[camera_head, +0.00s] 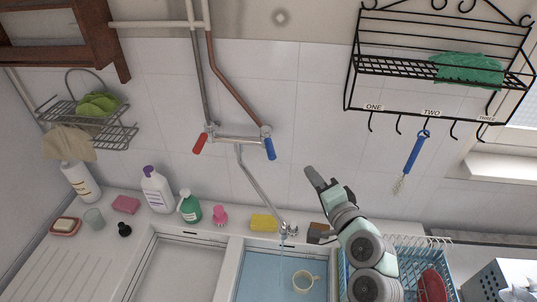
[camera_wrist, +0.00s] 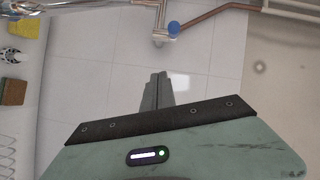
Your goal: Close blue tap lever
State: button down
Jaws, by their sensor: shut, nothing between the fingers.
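The blue tap lever (camera_head: 270,148) is on the right end of the wall-mounted tap (camera_head: 238,140) and hangs downward, tilted slightly right. In the wrist view the blue lever (camera_wrist: 173,27) shows end-on as a round blue shape, beyond my fingertips. The red tap lever (camera_head: 200,144) is on the left end, angled down-left. My gripper (camera_head: 309,172) is shut and empty, to the right of and a little below the blue lever, apart from it. Its fingers (camera_wrist: 158,78) point toward the tap in the wrist view. The spout (camera_head: 262,190) reaches down over the right basin, with a thin stream beneath.
A black wire rack (camera_head: 440,68) with hooks and a hanging blue brush (camera_head: 413,155) is on the wall at right. Bottles and a yellow sponge (camera_head: 263,223) line the sink ledge. A mug (camera_head: 304,281) sits in the right basin. Bare tile separates gripper and lever.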

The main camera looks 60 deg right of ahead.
aim_at(269, 143)
jog(key=w+d+r+t+p, duration=0.1)
jog(key=w+d+p, duration=0.1)
jog(key=w, duration=0.7)
jog(key=shift+w+d+r+m+p, duration=0.2)
jog(key=shift+w+d+m+p, duration=0.2)
jog(key=shift+p, duration=0.15)
jog(key=shift+s, duration=0.1)
